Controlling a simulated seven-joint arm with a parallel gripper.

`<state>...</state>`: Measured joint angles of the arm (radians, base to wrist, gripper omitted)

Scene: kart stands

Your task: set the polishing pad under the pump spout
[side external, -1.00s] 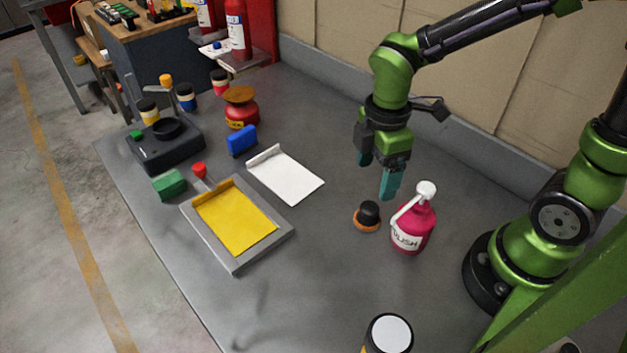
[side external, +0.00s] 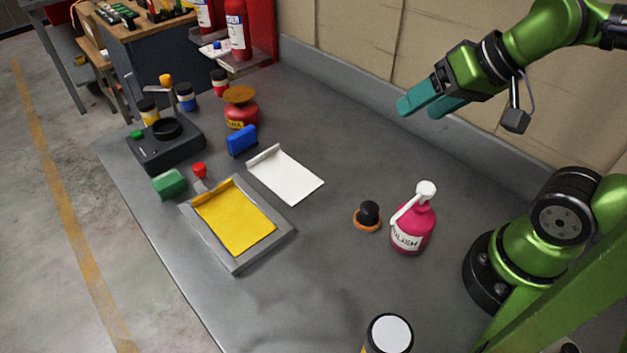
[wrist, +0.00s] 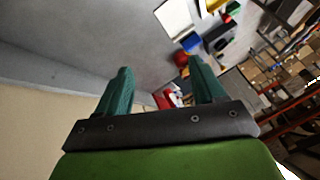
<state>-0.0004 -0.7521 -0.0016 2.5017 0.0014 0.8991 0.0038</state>
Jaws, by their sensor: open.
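The polishing pad (side external: 367,217), an orange disc with a black knob, sits flat on the grey table. It is just left of the pink polish bottle (side external: 412,230), which stands upright. The bottle's white pump spout (side external: 408,207) points down and left towards the pad. From this angle I cannot tell if the spout tip is exactly over the pad. My gripper (side external: 425,104) is open and empty, high above the table near the back wall and tilted sideways. Its teal fingers also show apart in the wrist view (wrist: 164,85), with nothing between them.
A white sheet (side external: 286,175) and a grey tray (side external: 235,266) with a yellow sheet lie left of the pad. A blue block (side external: 242,140), a green block (side external: 169,184) and a red pot (side external: 241,112) stand farther left. A white-topped jar (side external: 389,334) is at the front.

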